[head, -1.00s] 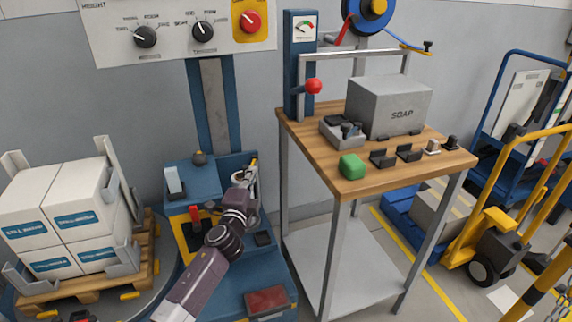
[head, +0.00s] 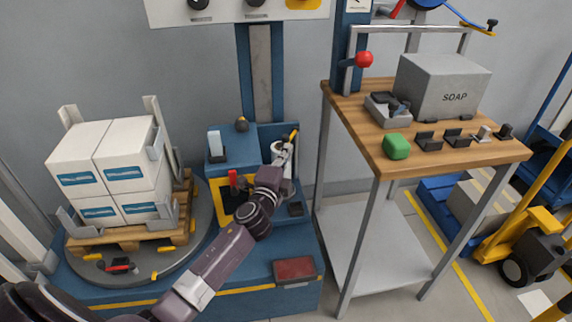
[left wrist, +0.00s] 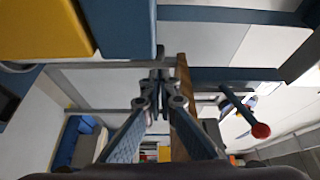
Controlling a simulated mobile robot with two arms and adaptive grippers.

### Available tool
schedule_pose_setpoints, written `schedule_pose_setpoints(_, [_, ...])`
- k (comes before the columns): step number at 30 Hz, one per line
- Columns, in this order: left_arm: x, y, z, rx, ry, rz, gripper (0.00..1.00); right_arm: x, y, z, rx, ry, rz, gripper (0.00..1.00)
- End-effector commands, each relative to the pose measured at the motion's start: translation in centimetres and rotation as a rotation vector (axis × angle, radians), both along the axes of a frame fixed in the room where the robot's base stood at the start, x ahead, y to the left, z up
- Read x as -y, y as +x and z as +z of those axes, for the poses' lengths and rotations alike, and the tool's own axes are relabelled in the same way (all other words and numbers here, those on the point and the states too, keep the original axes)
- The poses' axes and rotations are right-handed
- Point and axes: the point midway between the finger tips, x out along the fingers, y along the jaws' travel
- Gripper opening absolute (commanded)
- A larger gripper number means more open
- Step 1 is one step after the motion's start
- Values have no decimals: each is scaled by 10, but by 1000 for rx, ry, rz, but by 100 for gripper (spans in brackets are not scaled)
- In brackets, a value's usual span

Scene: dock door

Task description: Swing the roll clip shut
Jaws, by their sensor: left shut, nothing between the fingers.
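The blue wrapper base (head: 252,140) stands left of the workbench. A pale roll (head: 277,148) shows in a recess on its right side, partly covered by my left gripper. A small part with a yellow tip (head: 294,135) sticks up beside the roll; it may be the roll clip, but I cannot tell how far it is swung. My left gripper (head: 285,157) is at the front of the roll, shut and empty. In the left wrist view its fingers (left wrist: 156,84) meet with nothing between them. Whether it touches the roll or clip is hidden. My right gripper is out of view.
A pallet of white boxes (head: 104,160) sits on a round turntable (head: 205,215) at left. The workbench (head: 450,160) holds a soap carton (head: 440,85), a green block (head: 396,146) and small dark holders. A yellow truck (head: 535,235) stands at right.

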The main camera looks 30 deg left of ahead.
Motion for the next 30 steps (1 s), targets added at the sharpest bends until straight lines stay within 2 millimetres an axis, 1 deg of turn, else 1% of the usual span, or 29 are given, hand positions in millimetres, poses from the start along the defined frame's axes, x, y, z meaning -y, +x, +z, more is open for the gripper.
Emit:
schedule_pose_setpoints(1, [3, -12, -2, -3, -1, -1, 0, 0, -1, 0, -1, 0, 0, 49])
schedule_pose_setpoints(6, [9, -45, -3, -3, -1, 0, 0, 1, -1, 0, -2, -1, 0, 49])
schedule_pose_setpoints(9, [12, -61, -2, -2, -1, 0, 0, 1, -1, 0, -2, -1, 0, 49])
schedule_pose_setpoints(12, [14, -72, -3, -2, -2, -1, 0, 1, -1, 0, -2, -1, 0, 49])
schedule_pose_setpoints(18, [16, -81, -2, -1, -1, 0, 0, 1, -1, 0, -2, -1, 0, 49])
schedule_pose_setpoints(30, [16, -81, -2, -1, -1, 0, 0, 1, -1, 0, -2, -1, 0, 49])
